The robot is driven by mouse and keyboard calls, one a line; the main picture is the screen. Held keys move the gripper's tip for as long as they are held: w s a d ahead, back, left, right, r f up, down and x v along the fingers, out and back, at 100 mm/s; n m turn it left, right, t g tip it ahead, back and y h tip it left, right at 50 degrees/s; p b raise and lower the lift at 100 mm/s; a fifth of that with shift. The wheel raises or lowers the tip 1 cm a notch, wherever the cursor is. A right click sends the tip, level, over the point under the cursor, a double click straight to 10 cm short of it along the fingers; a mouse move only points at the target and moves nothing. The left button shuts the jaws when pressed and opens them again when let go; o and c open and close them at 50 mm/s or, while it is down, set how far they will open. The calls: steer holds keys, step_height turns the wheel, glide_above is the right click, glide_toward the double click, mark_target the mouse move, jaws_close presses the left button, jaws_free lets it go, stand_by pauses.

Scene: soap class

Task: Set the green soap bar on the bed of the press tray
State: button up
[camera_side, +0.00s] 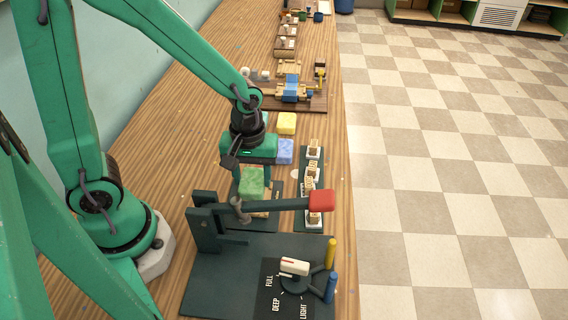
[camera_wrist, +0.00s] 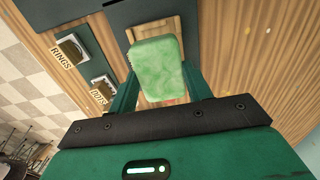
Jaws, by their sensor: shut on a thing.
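The green soap bar (camera_side: 252,183) is marbled light green. My gripper (camera_side: 250,171) is shut on it and holds it beside the press, behind the lever. In the wrist view the bar (camera_wrist: 158,72) sits between my two fingers (camera_wrist: 160,90). Beyond it a wooden-framed tray (camera_wrist: 172,26) lies on a dark plate; the bar covers part of it. In the side view this tray (camera_side: 262,222) is mostly hidden by the press lever and the bar. I cannot tell the bar's exact height above it.
The press lever (camera_side: 280,205) with a red grip (camera_side: 321,200) crosses in front. Its base has a dial (camera_side: 294,267) and yellow and blue posts. A rack (camera_side: 322,166) of labelled stamps stands right. Yellow (camera_side: 287,122) and blue (camera_side: 286,149) bars lie behind.

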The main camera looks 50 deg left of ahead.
steer(key=shift+f, duration=1.3)
steer(key=shift+f, duration=0.6)
stand_by(1.4)
steer(key=o, duration=1.5)
steer(key=shift+r, duration=0.15)
steer(key=shift+r, duration=2.85)
